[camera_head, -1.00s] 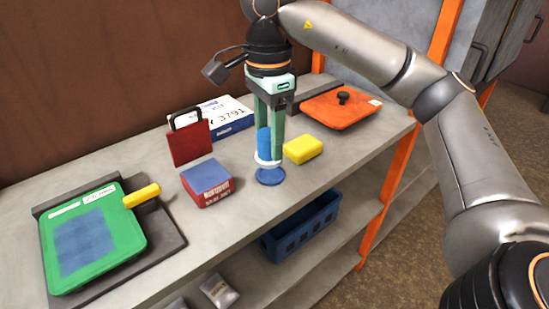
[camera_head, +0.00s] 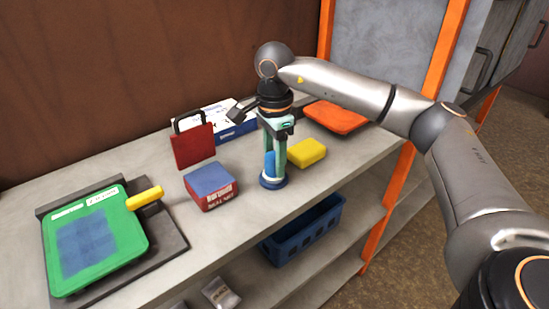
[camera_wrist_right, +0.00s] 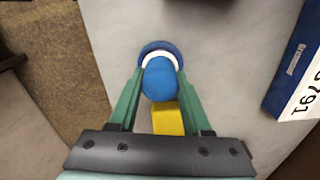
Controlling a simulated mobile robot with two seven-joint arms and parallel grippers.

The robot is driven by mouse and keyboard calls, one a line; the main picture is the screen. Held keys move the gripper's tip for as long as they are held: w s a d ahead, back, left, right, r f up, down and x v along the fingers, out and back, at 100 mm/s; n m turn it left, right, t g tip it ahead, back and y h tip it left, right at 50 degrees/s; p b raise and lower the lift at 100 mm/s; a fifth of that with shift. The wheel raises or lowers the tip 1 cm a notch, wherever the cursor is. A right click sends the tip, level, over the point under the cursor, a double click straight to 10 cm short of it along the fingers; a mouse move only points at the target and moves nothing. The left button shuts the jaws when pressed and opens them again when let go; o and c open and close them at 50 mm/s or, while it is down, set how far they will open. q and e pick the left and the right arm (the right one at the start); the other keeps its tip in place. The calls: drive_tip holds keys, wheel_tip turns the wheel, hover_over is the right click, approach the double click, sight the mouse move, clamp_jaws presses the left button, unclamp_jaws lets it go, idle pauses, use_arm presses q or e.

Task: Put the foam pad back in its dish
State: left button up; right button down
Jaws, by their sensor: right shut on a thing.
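My right gripper (camera_head: 274,172) points straight down over the bench with its green fingers on both sides of a blue upright grip (camera_head: 270,162). In the right wrist view the gripper (camera_wrist_right: 157,88) is shut on this blue grip (camera_wrist_right: 159,80), which has a white round pad (camera_wrist_right: 147,60) at its lower end. I take this to be the foam pad. Under it is a round blue dish (camera_head: 272,184), whose rim shows beyond the white pad in the wrist view (camera_wrist_right: 152,46). The pad is at the dish; whether it rests on the bottom is hidden. My left gripper is not in view.
A yellow block (camera_head: 307,152) lies close right of the gripper. A red-and-blue box (camera_head: 211,187) stands left, a red padlock-shaped thing (camera_head: 193,146) behind it. A green board (camera_head: 93,240) is far left, an orange lid (camera_head: 336,117) back right. A blue crate (camera_head: 305,230) is below.

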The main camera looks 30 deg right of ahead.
drive_tip(key=shift+f, duration=0.1)
drive_tip(key=c, duration=0.8)
unclamp_jaws()
drive_tip(key=shift+f, duration=0.1)
drive_tip(key=o, duration=0.4)
drive_tip(key=shift+o, duration=0.2)
drive_tip(key=shift+r, duration=0.75)
wheel_tip(320, 180, up, 11)
drive_tip(key=p, duration=0.1)
